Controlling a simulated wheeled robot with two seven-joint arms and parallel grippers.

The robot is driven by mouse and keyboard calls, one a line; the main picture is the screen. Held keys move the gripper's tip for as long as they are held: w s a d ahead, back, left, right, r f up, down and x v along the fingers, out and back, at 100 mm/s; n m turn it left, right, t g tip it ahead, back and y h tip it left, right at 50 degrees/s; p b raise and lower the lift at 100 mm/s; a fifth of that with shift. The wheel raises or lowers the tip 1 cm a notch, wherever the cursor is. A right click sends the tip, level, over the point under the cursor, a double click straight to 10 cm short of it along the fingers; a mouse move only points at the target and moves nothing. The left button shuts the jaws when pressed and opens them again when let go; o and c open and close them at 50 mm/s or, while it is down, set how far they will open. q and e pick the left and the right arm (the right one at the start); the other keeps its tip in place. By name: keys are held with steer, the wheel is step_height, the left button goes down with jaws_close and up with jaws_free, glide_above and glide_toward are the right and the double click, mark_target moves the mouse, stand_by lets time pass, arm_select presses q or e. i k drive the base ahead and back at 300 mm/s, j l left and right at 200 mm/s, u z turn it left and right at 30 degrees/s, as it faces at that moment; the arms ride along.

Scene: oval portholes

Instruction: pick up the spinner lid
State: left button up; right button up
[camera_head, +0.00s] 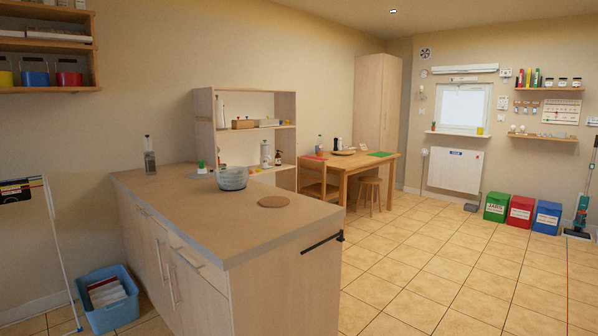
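A grey-blue round bowl-like vessel (233,178) stands on the counter (180,215); it may be the spinner, but I cannot make out whether a lid is on it. A flat brown disc (273,201) lies on the counter to its right, apart from it. I cannot identify the spinner lid for certain. Neither of my grippers is in view.
A small green-topped item (202,168) and a dark-topped bottle (149,157) stand towards the counter's back. A black rail (322,243) juts from its right end. A blue tub (108,302) sits on the floor at left. Tiled floor at right is largely clear.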

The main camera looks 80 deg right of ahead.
mark_target(201, 174)
steer(key=z, duration=2.05)
steer(key=i+l+z, duration=0.25)
steer(key=i+z, duration=0.7)
steer(key=i, duration=0.15)
steer(key=i+l+z, duration=0.4)
steer(key=i, duration=0.3)
steer(key=i+z, duration=0.35)
steer(key=i, duration=0.35)
steer(key=i+j+z, duration=0.2)
steer(key=i+z, duration=0.2)
steer(key=i, duration=0.35)
steer(key=i+u, duration=0.45)
steer(key=i, duration=0.2)
steer(key=i+l+u, duration=0.25)
steer(key=i+u, duration=0.25)
steer(key=i, duration=0.15)
steer(key=i+j+u, duration=0.15)
steer(key=u, duration=0.35)
steer(key=i+u, duration=0.25)
steer(key=u, duration=0.25)
steer(key=i+u, duration=0.25)
steer(key=u, duration=0.2)
steer(key=i+l+u, duration=0.15)
steer(key=u, duration=0.35)
steer(key=i+l+u, duration=0.2)
steer(key=u, duration=0.3)
